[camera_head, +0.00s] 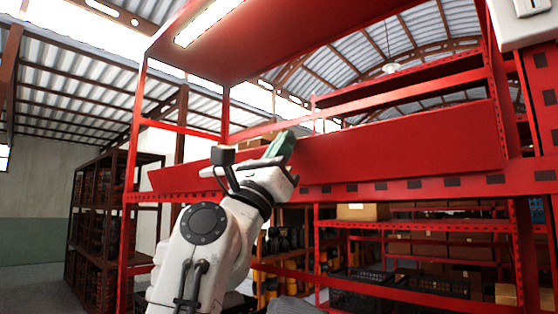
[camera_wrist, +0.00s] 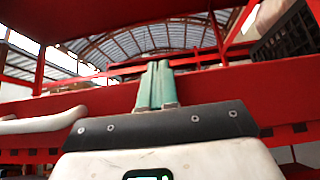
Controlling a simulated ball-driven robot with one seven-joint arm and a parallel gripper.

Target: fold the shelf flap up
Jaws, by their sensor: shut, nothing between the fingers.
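The shelf flap is a long red panel (camera_head: 400,143) running across the red rack, its broad face toward me and its lower side along the slotted beam. It looks raised at a slant, but its exact angle is hard to tell. My gripper (camera_head: 284,140) has green fingers, pressed together and empty, pointing up near the flap's upper edge left of its middle. In the wrist view the shut fingers (camera_wrist: 158,68) overlap the red panel (camera_wrist: 90,102) and reach past its top edge. I cannot tell whether they touch it.
A slotted red beam (camera_head: 420,187) runs below the flap. A red top panel with a lamp (camera_head: 208,22) hangs above. Lower shelves hold boxes (camera_head: 362,211) and dark crates (camera_head: 430,290). A dark rack (camera_head: 105,215) stands at left, with open floor near it.

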